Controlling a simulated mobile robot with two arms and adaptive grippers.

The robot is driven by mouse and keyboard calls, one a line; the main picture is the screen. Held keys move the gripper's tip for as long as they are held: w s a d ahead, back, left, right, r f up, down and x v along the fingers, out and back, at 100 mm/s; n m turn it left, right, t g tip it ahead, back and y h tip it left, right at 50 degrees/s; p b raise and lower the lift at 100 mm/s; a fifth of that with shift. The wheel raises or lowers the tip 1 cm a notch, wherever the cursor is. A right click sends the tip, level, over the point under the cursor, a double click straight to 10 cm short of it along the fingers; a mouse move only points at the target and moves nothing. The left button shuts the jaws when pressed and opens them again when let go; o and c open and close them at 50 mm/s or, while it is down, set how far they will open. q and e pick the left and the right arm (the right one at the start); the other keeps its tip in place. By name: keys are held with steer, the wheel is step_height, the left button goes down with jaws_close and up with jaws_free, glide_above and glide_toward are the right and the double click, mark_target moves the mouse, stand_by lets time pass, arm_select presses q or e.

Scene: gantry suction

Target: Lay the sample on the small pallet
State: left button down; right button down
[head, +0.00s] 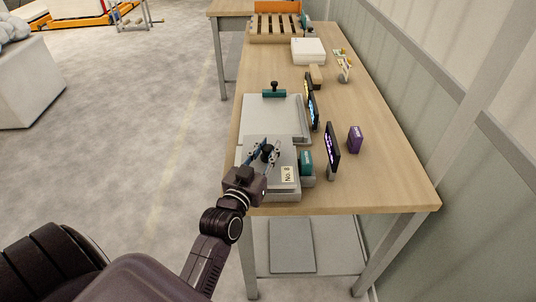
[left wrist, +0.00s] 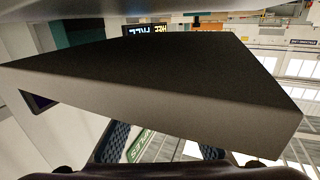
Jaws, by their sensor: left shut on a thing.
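My left gripper (head: 266,153) is over the near grey plate on the table, its two blue-padded fingers shut on a small dark piece. In the left wrist view a dark slab-like piece (left wrist: 190,65) with a paler front edge fills the middle, close above the blue finger pads (left wrist: 160,140). I cannot tell for certain whether it is the sample. The near grey plate (head: 280,190) carries a "No. 8" label (head: 288,174). A slatted wooden pallet (head: 283,39) stands at the far end of the table, with an orange board behind it. My right gripper is not in view.
A second grey plate (head: 270,122) lies beyond, with a teal block (head: 274,94) and black knob. Small upright displays (head: 332,146), a purple block (head: 355,139), a brown block (head: 316,75) and a white box (head: 308,50) stand on the table (head: 385,175). The front right is clear.

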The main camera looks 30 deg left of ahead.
arm_select(q)
step_height(320, 180, down, 2)
steer(key=shift+f, duration=0.1)
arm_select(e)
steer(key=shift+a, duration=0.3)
arm_select(q)
steer(key=shift+f, duration=0.1)
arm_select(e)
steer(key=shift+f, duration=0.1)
arm_select(q)
steer(key=c, duration=1.7)
jaws_free()
steer(key=shift+f, duration=0.1)
steer(key=shift+o, duration=0.2)
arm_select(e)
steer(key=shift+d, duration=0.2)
